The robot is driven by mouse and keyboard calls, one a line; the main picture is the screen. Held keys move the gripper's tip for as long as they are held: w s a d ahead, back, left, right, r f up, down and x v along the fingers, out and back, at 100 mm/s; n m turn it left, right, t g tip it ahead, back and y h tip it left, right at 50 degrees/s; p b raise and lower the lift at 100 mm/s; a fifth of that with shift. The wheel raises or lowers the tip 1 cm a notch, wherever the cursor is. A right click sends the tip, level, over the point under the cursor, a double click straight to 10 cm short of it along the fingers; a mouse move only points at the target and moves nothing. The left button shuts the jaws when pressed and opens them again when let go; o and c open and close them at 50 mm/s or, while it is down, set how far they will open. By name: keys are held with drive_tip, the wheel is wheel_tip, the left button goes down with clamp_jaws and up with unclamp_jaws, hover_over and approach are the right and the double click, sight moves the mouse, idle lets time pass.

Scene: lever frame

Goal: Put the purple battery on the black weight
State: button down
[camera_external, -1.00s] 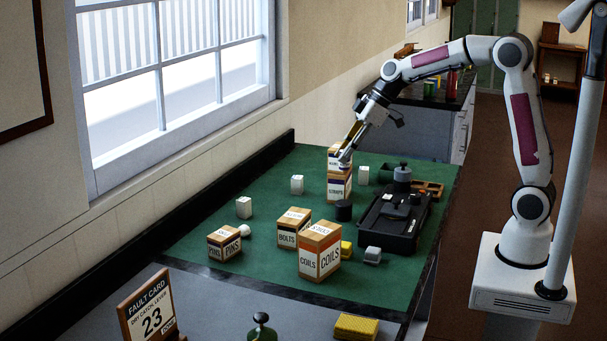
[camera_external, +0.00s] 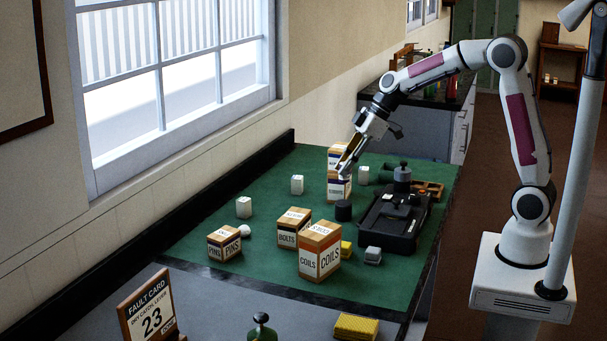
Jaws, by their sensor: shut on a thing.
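My gripper (camera_external: 345,168) points down and to the left, in front of the stacked boxes (camera_external: 338,189) at the far side of the green mat. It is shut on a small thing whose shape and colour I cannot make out. I cannot pick out a purple battery anywhere else in the view. The black weight (camera_external: 343,211) looks like the short dark cylinder standing on the mat, below my gripper in the picture and left of the black lever frame (camera_external: 400,238). My gripper appears above it and apart from it.
A grey knobbed weight (camera_external: 402,178) stands at the frame's back. The BOLTS box (camera_external: 288,237), COILS box (camera_external: 320,262) and PINS box (camera_external: 225,246) stand nearer the front. Several small white blocks are scattered about. The green mat (camera_external: 265,190) is bare at centre left.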

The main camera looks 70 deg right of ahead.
sight(347, 181)
drive_tip(key=shift+f, duration=1.4)
drive_tip(key=shift+f, duration=0.1)
drive_tip(key=shift+f, duration=1.75)
drive_tip(key=shift+f, duration=0.1)
drive_tip(key=c, duration=1.8)
unclamp_jaws()
drive_tip(key=shift+v, duration=0.8)
drive_tip(key=v, duration=1)
drive_tip(key=shift+s+r, duration=0.1)
drive_tip(key=shift+r, duration=0.2)
